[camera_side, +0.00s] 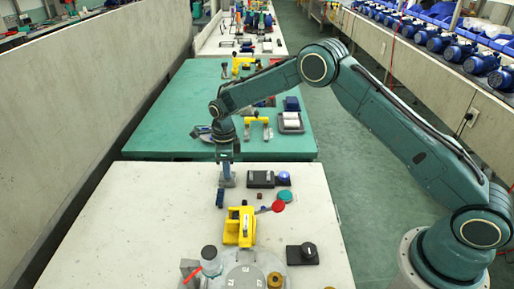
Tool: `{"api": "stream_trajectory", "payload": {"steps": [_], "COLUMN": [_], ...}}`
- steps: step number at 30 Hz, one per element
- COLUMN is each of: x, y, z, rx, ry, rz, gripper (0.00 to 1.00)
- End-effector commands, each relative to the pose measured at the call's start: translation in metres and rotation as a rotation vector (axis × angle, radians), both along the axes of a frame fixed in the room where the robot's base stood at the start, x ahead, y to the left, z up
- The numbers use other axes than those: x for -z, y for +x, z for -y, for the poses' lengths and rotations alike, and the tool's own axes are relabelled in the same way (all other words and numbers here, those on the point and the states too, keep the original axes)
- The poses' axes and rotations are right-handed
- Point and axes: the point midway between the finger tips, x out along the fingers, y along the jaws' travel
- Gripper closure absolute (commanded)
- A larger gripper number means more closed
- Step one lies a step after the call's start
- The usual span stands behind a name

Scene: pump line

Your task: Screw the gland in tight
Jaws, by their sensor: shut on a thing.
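My gripper (227,170) points straight down near the far edge of the pale table, left of a black box. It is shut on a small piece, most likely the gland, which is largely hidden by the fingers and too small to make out. A small grey fitting (227,183) shows right under the fingertips. I cannot tell how deep the gland sits in it or whether it is straight.
The pale table (150,235) holds a dark block (220,198), a black box (260,179), a yellow fixture (239,227), a red-topped part (278,206), a black knob box (303,253) and a clear jar (210,260). The table's left side is clear. A green table (160,110) stands behind.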

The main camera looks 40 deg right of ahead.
Motion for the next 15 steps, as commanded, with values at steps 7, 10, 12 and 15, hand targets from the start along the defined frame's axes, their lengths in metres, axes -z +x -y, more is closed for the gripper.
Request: {"api": "stream_trajectory", "payload": {"steps": [7, 10, 12, 15], "x": [0.0002, 0.0002, 0.0003, 0.0003], "y": [-0.0001, -0.0001, -0.0001, -0.0001], "z": [-0.0001, -0.0001, -0.0001, -0.0001], "rx": [0.001, 0.013, 0.036, 0.093], "ry": [0.000, 0.000, 0.000, 0.000], "rz": [0.000, 0.000, 0.000, 0.000], "gripper": [0.98, 0.98, 0.98, 0.98]}}
